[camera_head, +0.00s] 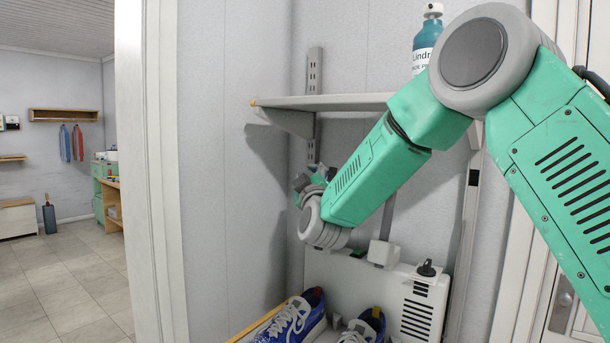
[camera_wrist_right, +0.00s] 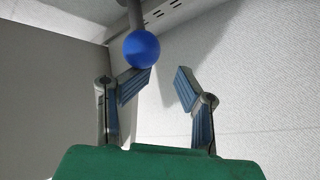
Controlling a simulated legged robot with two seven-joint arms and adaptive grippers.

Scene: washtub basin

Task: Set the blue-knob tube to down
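A round blue knob (camera_wrist_right: 141,49) shows in the right wrist view, at the end of a grey tube (camera_wrist_right: 135,14) that comes in from the top edge. My right gripper (camera_wrist_right: 164,76) is open, with nothing between its fingers. The knob appears just beyond the left fingertip, off to the left of the gap; I cannot tell whether they touch. In the head view my right gripper (camera_head: 312,182) is a small dark shape below the wall shelf, partly hidden behind my wrist. I cannot make out the knob there. My left gripper is not in view.
A wall shelf (camera_head: 330,102) with a teal bottle (camera_head: 426,42) is above my forearm. A white heater-like unit (camera_head: 415,312) and blue shoes (camera_head: 293,320) are below. A white door frame (camera_head: 152,170) stands left, with open tiled floor (camera_head: 75,280) beyond.

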